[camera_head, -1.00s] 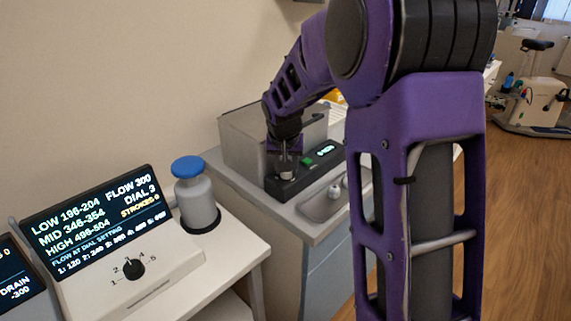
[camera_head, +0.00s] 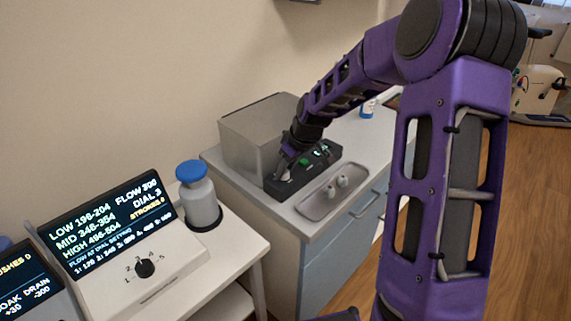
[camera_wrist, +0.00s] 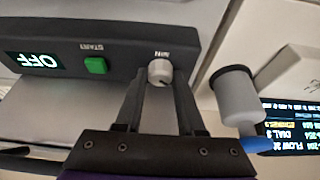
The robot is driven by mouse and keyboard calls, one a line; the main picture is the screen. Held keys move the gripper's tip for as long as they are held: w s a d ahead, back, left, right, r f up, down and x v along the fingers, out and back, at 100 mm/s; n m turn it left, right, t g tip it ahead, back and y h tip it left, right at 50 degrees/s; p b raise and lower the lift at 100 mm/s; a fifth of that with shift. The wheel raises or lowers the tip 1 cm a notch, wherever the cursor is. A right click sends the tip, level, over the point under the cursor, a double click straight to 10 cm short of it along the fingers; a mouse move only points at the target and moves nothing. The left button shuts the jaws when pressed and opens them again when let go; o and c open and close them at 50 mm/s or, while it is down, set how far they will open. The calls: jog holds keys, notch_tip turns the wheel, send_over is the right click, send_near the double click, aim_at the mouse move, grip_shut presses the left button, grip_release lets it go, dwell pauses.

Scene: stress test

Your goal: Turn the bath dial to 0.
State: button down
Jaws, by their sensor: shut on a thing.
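The bath is a grey metal box (camera_head: 240,135) on the counter with a black control panel (camera_head: 318,169) along its front. In the wrist view the panel carries a pale round dial (camera_wrist: 160,71) marked MIN, a green START button (camera_wrist: 96,65) and a display (camera_wrist: 36,60) reading OFF. My gripper (camera_wrist: 159,80) is shut on the dial, one finger on each side of it. In the head view my gripper (camera_head: 282,167) is at the panel's left end and hides the dial. I cannot read the dial's setting.
A tray (camera_head: 318,208) with small pale items lies in front of the panel. To the left, a blue-capped bottle (camera_head: 200,200) stands on a lower white table beside a separate console (camera_head: 145,268) with its own numbered knob. Open counter lies right of the bath.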

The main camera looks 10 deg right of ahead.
jog(key=shift+r+n, duration=0.1)
jog(key=shift+n, duration=0.5)
jog(key=shift+p, duration=0.3)
jog(key=c, duration=0.8)
grip_release()
jog(key=p+v, duration=0.1)
jog(key=v, duration=1.6)
jog(key=shift+w+d+r, duration=0.2)
jog(key=shift+w+d, duration=0.05)
jog(key=shift+d, duration=0.1)
